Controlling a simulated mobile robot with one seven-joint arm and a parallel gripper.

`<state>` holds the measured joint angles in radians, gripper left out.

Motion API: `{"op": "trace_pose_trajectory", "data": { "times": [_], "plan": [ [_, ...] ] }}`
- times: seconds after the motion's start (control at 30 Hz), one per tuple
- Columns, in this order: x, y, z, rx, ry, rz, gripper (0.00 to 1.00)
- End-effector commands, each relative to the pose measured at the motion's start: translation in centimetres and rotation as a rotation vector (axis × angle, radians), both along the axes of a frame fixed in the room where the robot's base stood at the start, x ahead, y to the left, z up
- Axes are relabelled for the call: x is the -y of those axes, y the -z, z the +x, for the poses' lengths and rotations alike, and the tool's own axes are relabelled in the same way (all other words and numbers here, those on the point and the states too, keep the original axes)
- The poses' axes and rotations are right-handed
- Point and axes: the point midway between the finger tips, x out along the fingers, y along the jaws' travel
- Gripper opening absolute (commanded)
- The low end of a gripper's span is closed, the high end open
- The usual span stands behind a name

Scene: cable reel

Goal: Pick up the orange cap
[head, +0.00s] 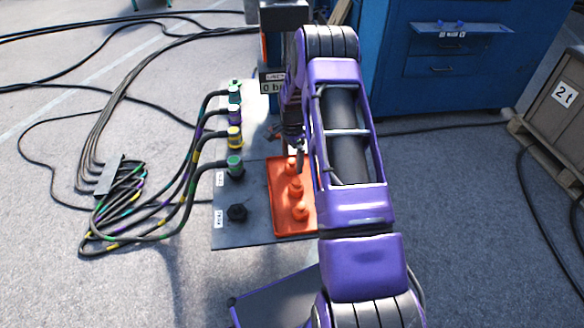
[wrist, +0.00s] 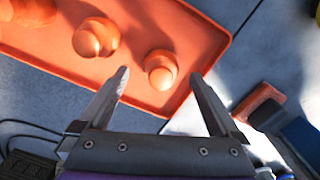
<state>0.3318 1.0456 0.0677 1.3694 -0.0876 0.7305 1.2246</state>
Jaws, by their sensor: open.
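An orange tray (head: 281,218) lies on a dark plate and holds three orange caps in a row: a far cap (head: 291,166), a middle cap (head: 295,188) and a near cap (head: 300,211). My gripper (head: 290,146) is over the far end of the tray, partly hidden by my arm. In the wrist view my gripper (wrist: 160,75) is open and empty. An end cap (wrist: 160,70) shows between its fingertips and apart from both. Another cap (wrist: 95,38) is to its left. Height above the cap is hard to tell.
Left of the tray, cables with green, purple and yellow plugs (head: 235,138) run into sockets. A black socket (head: 237,212) is bare. A blue cabinet (head: 400,85) stands behind, and a crate (head: 560,95) is at the right. Cables lie across the floor.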

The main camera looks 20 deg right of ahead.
Motion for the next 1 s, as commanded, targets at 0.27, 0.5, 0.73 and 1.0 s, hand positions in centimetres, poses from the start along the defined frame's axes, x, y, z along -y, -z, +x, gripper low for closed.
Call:
{"op": "trace_pose_trajectory", "data": {
  "times": [0.27,0.5,0.73,1.0],
  "plan": [
    [-0.1,2.9,0.1,0.001,0.000,0.000,0.99],
    [-0.1,2.8,0.1,0.001,0.000,0.000,0.81],
    [-0.1,2.8,0.1,0.001,0.000,0.000,0.39],
    [0.0,2.8,0.1,0.001,0.000,-0.001,0.00]
  ]
}}
